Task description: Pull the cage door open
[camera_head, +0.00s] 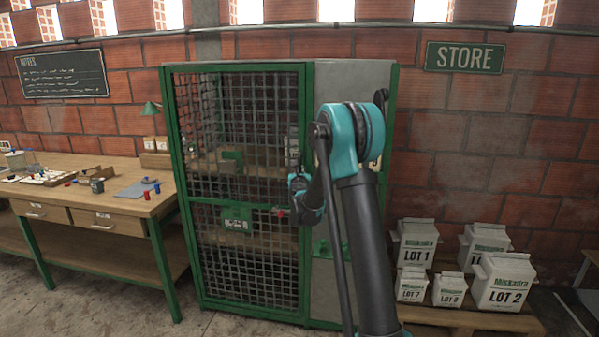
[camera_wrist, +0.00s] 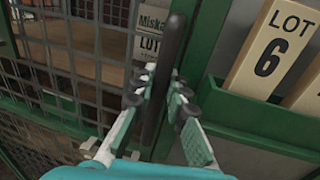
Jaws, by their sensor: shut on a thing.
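The cage door (camera_head: 250,277) is a green-framed wire mesh panel, and it looks shut or nearly so in its frame. In the wrist view its mesh (camera_wrist: 65,60) fills the left side. A dark upright handle bar (camera_wrist: 171,50) stands at the door's right edge. My gripper (camera_wrist: 168,103) has one finger on each side of this bar and is shut on it. In the head view my arm hides most of the gripper and the handle.
A green holder (camera_wrist: 240,117) with a LOT 6 card (camera_wrist: 268,48) is on the grey panel right of the handle. A workbench (camera_head: 110,178) stands left of the cage. LOT containers (camera_head: 416,242) sit on a pallet at right. Floor shows before the bench.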

